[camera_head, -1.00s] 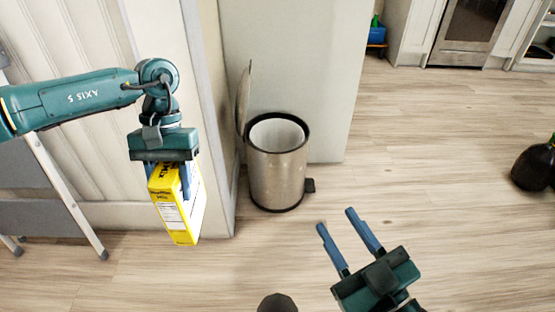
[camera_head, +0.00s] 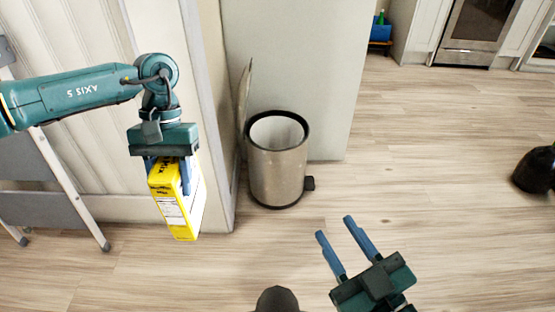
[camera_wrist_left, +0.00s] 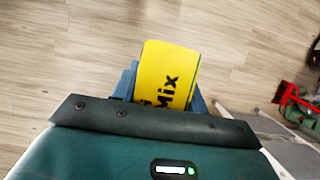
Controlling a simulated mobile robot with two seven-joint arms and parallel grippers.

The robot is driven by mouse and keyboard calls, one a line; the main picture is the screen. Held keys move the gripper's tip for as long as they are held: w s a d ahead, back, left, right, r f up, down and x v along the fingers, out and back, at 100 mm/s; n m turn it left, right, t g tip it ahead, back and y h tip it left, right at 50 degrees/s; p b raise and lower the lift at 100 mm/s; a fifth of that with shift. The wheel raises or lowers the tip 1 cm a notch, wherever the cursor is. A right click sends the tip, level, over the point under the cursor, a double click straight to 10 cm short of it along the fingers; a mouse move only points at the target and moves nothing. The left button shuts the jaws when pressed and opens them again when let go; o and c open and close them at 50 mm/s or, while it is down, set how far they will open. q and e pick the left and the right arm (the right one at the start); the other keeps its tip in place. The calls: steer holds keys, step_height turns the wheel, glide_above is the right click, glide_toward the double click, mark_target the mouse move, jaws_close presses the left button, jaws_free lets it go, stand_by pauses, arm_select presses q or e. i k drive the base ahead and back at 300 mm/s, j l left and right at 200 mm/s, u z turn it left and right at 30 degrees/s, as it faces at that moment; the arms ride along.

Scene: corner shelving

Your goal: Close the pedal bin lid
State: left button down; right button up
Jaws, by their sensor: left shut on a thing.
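The pedal bin (camera_head: 277,172) is a steel cylinder with a dark rim, standing on the floor by the wall corner. Its lid (camera_head: 243,95) stands upright at the back left, so the bin is open. A dark pedal (camera_head: 309,183) sticks out low on its right side. My left gripper (camera_head: 168,170) is shut on a yellow mix box (camera_head: 176,205), held to the left of the bin. The box also shows in the left wrist view (camera_wrist_left: 168,75). My right gripper (camera_head: 334,236) is open and empty, in front of the bin and to its right.
A folding step stool (camera_head: 62,180) stands at the far left against white panelling. A dark rounded object (camera_head: 535,170) is on the floor at the right edge. A blue container (camera_head: 380,32) stands at the back.

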mark_target(244, 88)
steer(key=i+l+u, duration=0.25)
steer(key=l, duration=0.3)
steer(key=i+l+u, duration=0.25)
steer(key=l, duration=0.3)
steer(key=l+u, duration=0.25)
steer(key=l, duration=0.3)
steer(key=i+l+u, duration=0.1)
steer(key=l+u, duration=0.15)
steer(key=l, duration=0.35)
steer(key=i+l+u, duration=0.15)
steer(key=l, duration=0.75)
steer(key=l+u, duration=0.15)
steer(key=l, duration=0.75)
steer(key=i, duration=0.5)
steer(key=i+l, duration=0.15)
steer(key=i, duration=0.4)
